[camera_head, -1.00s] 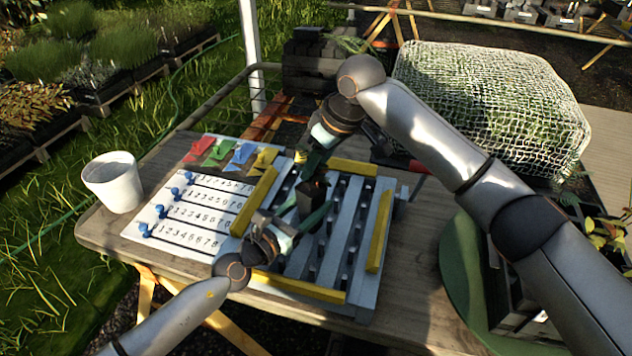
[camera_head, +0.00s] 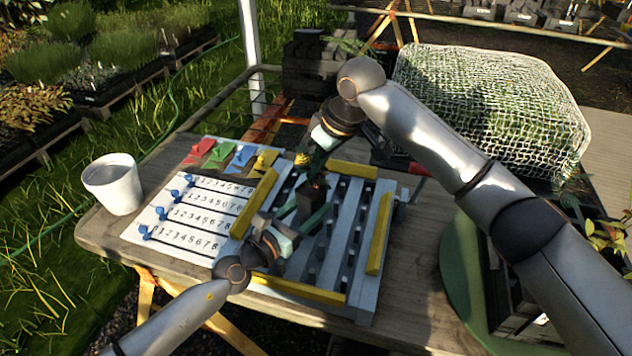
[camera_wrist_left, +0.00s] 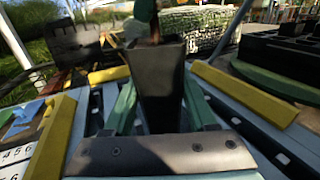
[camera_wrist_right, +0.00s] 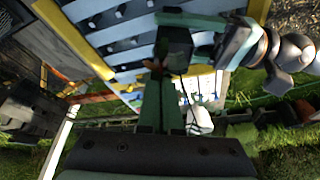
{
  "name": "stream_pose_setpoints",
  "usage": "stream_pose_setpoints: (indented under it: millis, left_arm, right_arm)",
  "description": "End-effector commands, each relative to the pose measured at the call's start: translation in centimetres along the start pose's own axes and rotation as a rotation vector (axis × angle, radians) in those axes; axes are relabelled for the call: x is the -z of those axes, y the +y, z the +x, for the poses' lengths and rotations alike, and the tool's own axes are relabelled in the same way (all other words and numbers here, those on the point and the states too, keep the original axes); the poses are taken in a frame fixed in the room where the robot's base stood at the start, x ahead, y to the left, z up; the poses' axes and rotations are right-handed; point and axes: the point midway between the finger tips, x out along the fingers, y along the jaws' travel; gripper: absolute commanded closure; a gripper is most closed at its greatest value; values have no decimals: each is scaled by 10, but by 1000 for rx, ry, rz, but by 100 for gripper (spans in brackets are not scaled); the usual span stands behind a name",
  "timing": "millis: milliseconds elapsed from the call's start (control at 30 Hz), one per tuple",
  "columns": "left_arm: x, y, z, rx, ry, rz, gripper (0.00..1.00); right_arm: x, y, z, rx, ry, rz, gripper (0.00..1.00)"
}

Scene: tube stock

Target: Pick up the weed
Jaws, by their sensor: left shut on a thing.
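A dark square pot (camera_head: 311,194) is held between the green fingers of my left gripper (camera_head: 306,212), over the slotted grey rack (camera_head: 350,225). The pot fills the middle of the left wrist view (camera_wrist_left: 158,80). My right gripper (camera_head: 317,163) reaches down at the pot's mouth. In the right wrist view its fingers (camera_wrist_right: 162,82) are close together, with small orange-brown leaves (camera_wrist_right: 155,66) at their tips beside the pot (camera_wrist_right: 176,45). A reddish stem (camera_wrist_left: 155,32) rises from the pot. I cannot tell whether this growth is the weed or whether the right fingers grip it.
The rack has yellow edge bars (camera_head: 380,230). Left of it lie a numbered board (camera_head: 195,222) with blue pegs and several coloured tags (camera_head: 240,155). A white cup (camera_head: 113,184) stands at the table's left. A net-covered block (camera_head: 490,105) and green round surface (camera_head: 465,270) are to the right.

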Motion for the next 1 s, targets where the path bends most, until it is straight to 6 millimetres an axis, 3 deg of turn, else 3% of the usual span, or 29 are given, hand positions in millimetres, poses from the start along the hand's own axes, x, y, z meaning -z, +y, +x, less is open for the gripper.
stream_pose_setpoints:
  millis: [233, 500, 700, 1000]
  left_arm:
    - [0, 0, 0, 0, 1, 0, 100]
    - [0, 0, 0, 0, 1, 0, 100]
    - [0, 0, 0, 0, 1, 0, 100]
    - [0, 0, 0, 0, 1, 0, 100]
  right_arm:
    - [5, 0, -12, -2, 1, -1, 100]
    - [26, 0, -62, -3, 3, -1, 100]
    - [36, 0, -87, -2, 1, -1, 100]
    - [38, 0, -93, 0, 0, 0, 100]
